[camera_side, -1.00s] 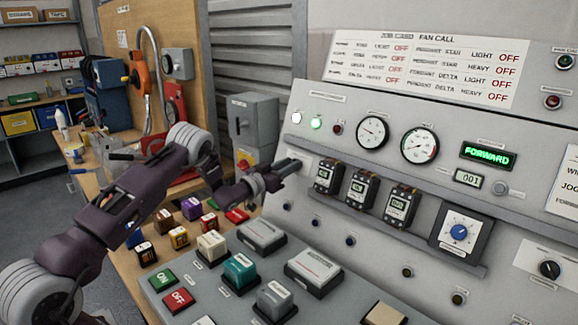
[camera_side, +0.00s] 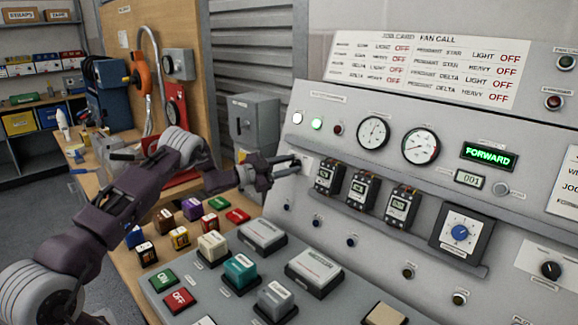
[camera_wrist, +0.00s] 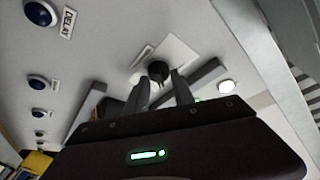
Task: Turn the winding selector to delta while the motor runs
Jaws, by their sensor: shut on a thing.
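My gripper (camera_side: 297,161) is at the left end of the sloped grey panel, at a small pale plate (camera_side: 307,165). In the wrist view, my gripper (camera_wrist: 160,82) has its two fingers on either side of a black knob (camera_wrist: 158,71) and is shut on it. The knob stands on the pale plate; its label and pointer position cannot be read, so I cannot tell whether it is the winding selector. The display (camera_side: 488,156) reads FORWARD in green. The green lamp (camera_side: 317,124) is lit. Two round gauges, left (camera_side: 373,131) and right (camera_side: 420,146), sit beside it.
Several black modules (camera_side: 329,177) stand on a ledge just right of my gripper. A blue dial (camera_side: 460,232) and a black rotary knob (camera_side: 550,269) are farther right. The lower desk holds large buttons, including a teal one (camera_side: 239,270). A grey box (camera_side: 254,120) stands behind my gripper.

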